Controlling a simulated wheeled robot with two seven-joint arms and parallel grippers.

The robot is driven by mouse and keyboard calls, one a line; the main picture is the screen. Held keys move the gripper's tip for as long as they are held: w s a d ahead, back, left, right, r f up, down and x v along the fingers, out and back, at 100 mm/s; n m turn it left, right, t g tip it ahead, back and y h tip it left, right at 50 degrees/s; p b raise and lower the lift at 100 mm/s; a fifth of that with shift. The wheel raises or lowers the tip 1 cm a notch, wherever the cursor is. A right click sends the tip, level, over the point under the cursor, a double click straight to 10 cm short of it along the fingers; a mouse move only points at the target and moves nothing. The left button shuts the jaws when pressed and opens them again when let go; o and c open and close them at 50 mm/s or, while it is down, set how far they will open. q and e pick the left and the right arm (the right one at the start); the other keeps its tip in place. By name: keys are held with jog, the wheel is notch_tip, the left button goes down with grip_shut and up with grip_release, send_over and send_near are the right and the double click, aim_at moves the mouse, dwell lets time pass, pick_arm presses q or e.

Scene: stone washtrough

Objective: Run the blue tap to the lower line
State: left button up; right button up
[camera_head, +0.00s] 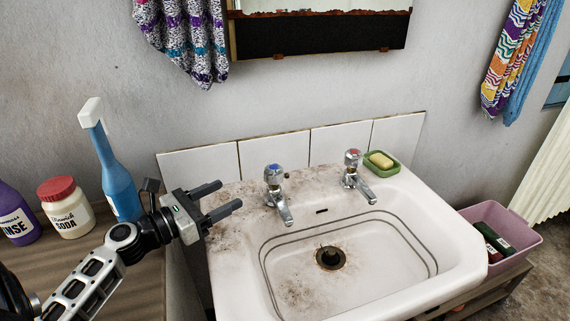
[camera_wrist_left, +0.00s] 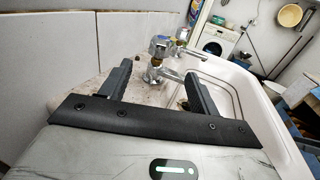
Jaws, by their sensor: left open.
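The blue tap (camera_head: 275,182), chrome with a blue cap mark, stands at the back left of the white basin (camera_head: 455,232). No water stream shows from its spout. Two dark lines run round the inner basin wall; the lower line (camera_head: 318,230) is the inner one. The basin floor looks empty and stained around an open-looking drain (camera_head: 330,258). My left gripper (camera_head: 231,196) is open and empty, left of the blue tap and apart from it, fingers pointing toward it. In the left wrist view the blue tap (camera_wrist_left: 160,47) shows beyond and between the fingertips (camera_wrist_left: 159,68).
The red tap (camera_head: 354,172) stands to the right, beside a green soap dish (camera_head: 388,168). A blue spray bottle (camera_head: 118,178), a soda jar (camera_head: 67,210) and a purple bottle (camera_head: 14,215) stand on the left counter. A pink bin (camera_head: 510,228) sits right of the basin.

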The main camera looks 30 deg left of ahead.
aim_at(266, 174)
pick_arm(q)
jog(key=p+x, duration=0.1)
jog(key=x, duration=1.3)
jog(key=shift+w+d, duration=0.15)
jog(key=c, duration=1)
